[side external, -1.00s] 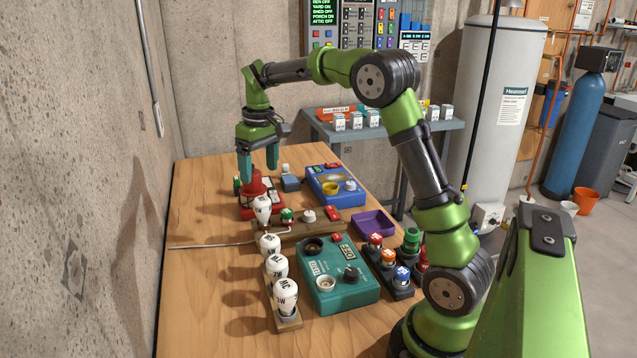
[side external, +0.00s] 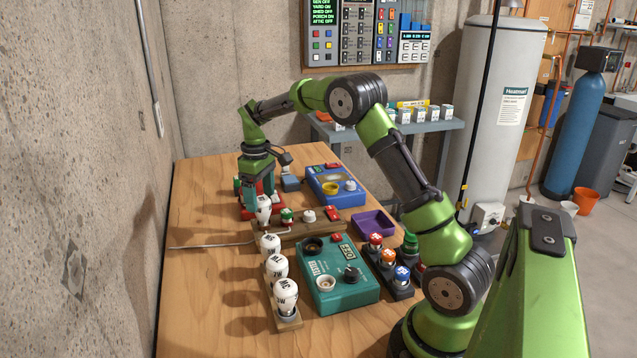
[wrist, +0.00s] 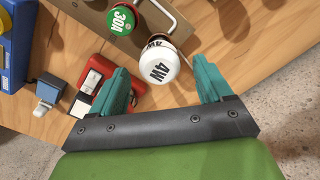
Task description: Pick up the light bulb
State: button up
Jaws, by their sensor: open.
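A white light bulb marked 4W (wrist: 158,67) stands at the left end of a wooden board with sockets (side external: 318,224); it also shows in the side view (side external: 263,209). My gripper (wrist: 160,78) is open, with its two teal fingers on either side of the bulb in the wrist view. In the side view my gripper (side external: 258,196) is low over the board's left end, just behind the bulb. More white bulbs (side external: 278,268) stand in a row on a wooden strip nearer the camera.
A red switch box (side external: 245,208) sits close beside my gripper, partly hidden. A green 30A fuse (wrist: 123,20) is beside the bulb. A blue box (side external: 336,187), a teal box (side external: 340,290) and a purple tray (side external: 374,222) stand to the right. A bent metal rod lies left.

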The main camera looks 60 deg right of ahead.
aim_at(261, 212)
notch_tip(261, 212, down, 6)
jog(key=shift+r, duration=0.15)
dwell(0.3)
jog(key=c, duration=1.1)
jog(key=shift+r, duration=0.1)
jog(key=shift+r, duration=0.5)
jog(key=r, duration=0.1)
jog(key=s+r, duration=0.1)
jog(key=shift+a+r, duration=0.2)
jog(key=shift+r, duration=0.1)
jog(key=s+a, duration=0.1)
jog(key=s, duration=0.3)
jog(key=s+a, duration=0.2)
jog(key=s, duration=0.3)
jog(key=s+a+r, duration=0.1)
jog(key=s, duration=0.4)
jog(key=shift+s+a+r, duration=0.1)
jog(key=shift+a, duration=0.3)
